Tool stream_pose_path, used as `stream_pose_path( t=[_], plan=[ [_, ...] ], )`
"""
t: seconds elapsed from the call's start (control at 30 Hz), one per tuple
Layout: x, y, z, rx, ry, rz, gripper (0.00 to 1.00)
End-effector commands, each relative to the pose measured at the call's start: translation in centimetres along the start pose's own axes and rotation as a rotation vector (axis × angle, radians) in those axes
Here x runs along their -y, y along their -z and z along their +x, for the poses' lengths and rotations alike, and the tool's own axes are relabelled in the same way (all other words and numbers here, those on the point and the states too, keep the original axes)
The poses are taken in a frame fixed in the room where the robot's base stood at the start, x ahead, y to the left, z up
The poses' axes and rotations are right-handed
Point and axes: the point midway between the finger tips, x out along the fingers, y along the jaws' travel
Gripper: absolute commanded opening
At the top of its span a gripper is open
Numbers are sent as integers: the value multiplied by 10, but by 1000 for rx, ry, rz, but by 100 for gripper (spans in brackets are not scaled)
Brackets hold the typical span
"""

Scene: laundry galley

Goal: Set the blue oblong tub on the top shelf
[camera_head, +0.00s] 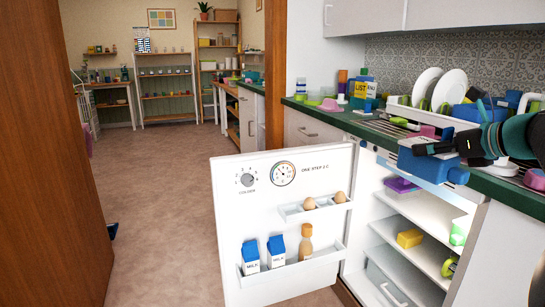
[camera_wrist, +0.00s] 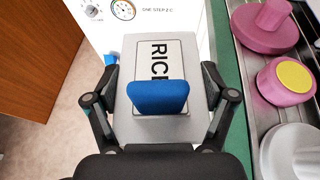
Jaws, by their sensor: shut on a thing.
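The blue oblong tub (camera_head: 428,168) is held in front of the counter edge, above and in front of the open fridge. Its grey lid (camera_wrist: 135,75) bears a RICE label and a blue knob (camera_wrist: 158,97). My gripper (camera_wrist: 160,80) has a finger on each side of the tub; in the head view the gripper (camera_head: 452,150) reaches in from the right and partly hides it. The fridge's top shelf (camera_head: 430,209) holds a purple container (camera_head: 401,185) at its left and has bare room beside it.
The fridge door (camera_head: 285,220) stands wide open to the left, with eggs, milk cartons and a bottle in its racks. A lower shelf holds a yellow block (camera_head: 409,238). Green items sit at the fridge's right. The counter (camera_head: 370,123) above is crowded with a dish rack and kitchenware.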

Motion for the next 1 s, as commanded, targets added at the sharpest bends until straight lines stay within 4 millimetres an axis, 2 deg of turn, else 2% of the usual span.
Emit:
stream_pose_path(
  t=[0.03,0.6,0.8,1.0],
  plan=[
    [-8,19,12,-2,-21,1,26],
    [-94,247,161,-5,-251,-87,26],
    [-119,313,204,-4,-316,-117,26],
    [-140,368,240,-2,-372,-144,26]
  ],
)
